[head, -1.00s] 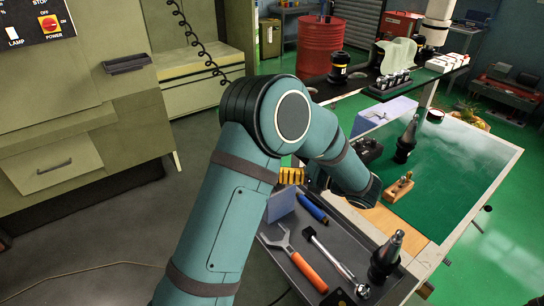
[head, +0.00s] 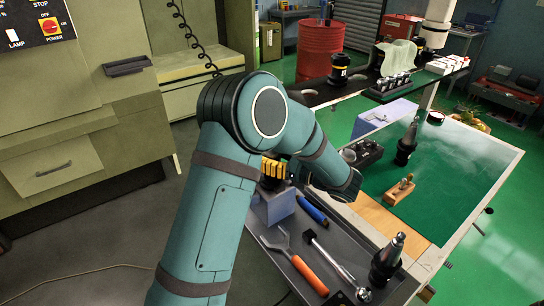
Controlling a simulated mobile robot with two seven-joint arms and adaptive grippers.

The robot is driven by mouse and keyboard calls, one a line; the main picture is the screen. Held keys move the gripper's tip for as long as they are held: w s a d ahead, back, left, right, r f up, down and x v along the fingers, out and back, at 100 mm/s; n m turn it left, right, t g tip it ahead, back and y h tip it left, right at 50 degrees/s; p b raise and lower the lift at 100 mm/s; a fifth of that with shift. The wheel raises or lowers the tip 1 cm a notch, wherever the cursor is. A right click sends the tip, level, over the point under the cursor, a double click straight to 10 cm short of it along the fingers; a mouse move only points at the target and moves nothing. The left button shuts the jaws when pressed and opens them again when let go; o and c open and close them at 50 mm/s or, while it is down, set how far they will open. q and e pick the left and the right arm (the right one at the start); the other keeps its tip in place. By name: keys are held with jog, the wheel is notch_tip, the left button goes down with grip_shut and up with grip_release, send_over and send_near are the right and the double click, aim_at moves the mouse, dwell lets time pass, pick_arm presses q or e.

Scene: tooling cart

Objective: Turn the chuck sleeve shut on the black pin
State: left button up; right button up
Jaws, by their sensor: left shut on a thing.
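A yellow ribbed piece shows there, just above a small dark round part (head: 270,184) on a pale lilac block (head: 281,207). The dark part looks like the chuck, and the gripper is shut on its sleeve there. The contact itself is too covered to see well. I cannot make out the black pin. My right gripper is not in view.
The grey tray (head: 337,262) holds a blue-handled tool (head: 313,210), an orange-handled wrench (head: 310,274), a ratchet (head: 330,258) and a dark tool holder (head: 386,262). A green-topped bench (head: 450,185) stands behind it, with a wooden block (head: 399,190) on it.

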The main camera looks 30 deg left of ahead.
pick_arm(q)
jog(key=shift+r+m+t+p, duration=0.15)
jog(key=shift+m+t+p, duration=0.6)
jog(key=shift+t, duration=0.35)
jog(key=m+t+h+p, duration=0.1)
jog(key=m+t, duration=0.1)
jog(key=t, duration=0.1)
jog(key=shift+s+t+p, duration=0.1)
jog(key=shift+t+p, duration=0.2)
jog(key=m+t+h, duration=0.1)
jog(key=m+t, duration=0.2)
jog(key=shift+t+h, duration=0.4)
jog(key=shift+f+m+t+h, duration=0.2)
jog(key=shift+m+t+h, duration=1.5)
jog(key=shift+t, duration=0.3)
jog(key=o, duration=1.2)
